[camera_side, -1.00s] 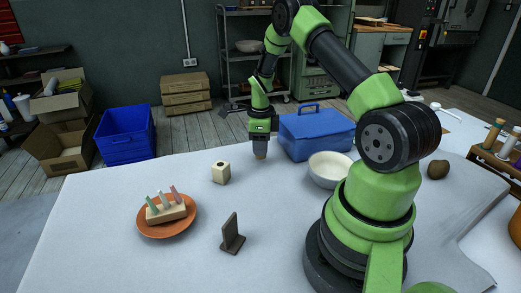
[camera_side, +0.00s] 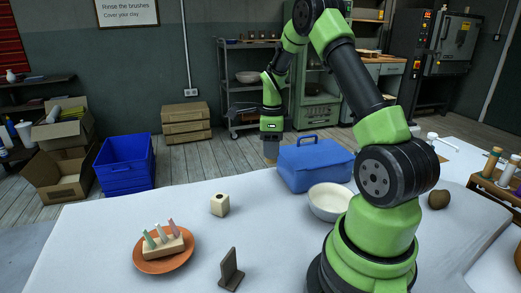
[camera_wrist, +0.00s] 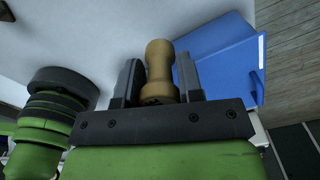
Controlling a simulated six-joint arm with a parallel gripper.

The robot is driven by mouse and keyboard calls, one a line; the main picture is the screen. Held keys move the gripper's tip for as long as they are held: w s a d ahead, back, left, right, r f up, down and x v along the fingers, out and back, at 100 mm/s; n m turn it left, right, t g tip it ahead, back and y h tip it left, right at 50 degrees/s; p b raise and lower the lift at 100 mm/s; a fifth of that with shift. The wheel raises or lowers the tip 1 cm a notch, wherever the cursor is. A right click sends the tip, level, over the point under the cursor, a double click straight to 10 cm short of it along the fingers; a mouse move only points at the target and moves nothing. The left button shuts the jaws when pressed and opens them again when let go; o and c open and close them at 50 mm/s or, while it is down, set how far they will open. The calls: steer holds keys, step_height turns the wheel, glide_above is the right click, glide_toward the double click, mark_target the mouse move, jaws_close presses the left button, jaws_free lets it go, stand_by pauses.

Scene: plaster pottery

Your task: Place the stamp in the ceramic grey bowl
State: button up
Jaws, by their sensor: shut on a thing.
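My gripper (camera_side: 270,149) is shut on the stamp (camera_wrist: 159,68), a tan wooden piece with a rounded end, gripped between both fingers in the wrist view. In the side view my gripper hangs in the air just left of the blue box, and the stamp is hard to make out there. The pale grey bowl (camera_side: 316,210) stands on the table in front of the blue box, to the right of my gripper and nearer the camera. My arm overlaps its right edge.
The blue box (camera_side: 313,168) with a handle stands beside my gripper. A cream block with a hole (camera_side: 219,205), an orange plate (camera_side: 150,267) holding a small rack, and a dark stand (camera_side: 231,270) are left of the bowl. A brown lump (camera_side: 438,199) lies right.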

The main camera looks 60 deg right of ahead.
step_height(320, 180, up, 3)
glide_above(334, 189)
steer(key=w+a, duration=0.3)
steer(key=w, duration=0.3)
steer(key=s+a, duration=0.2)
steer(key=s, duration=0.4)
steer(key=shift+s+a+f, duration=0.1)
steer(key=shift+f, duration=2.5)
steer(key=shift+s+a+f, duration=0.1)
steer(key=shift+f, duration=2.45)
steer(key=o, duration=1)
step_height(334, 189, up, 7)
steer(key=shift+r, duration=0.1)
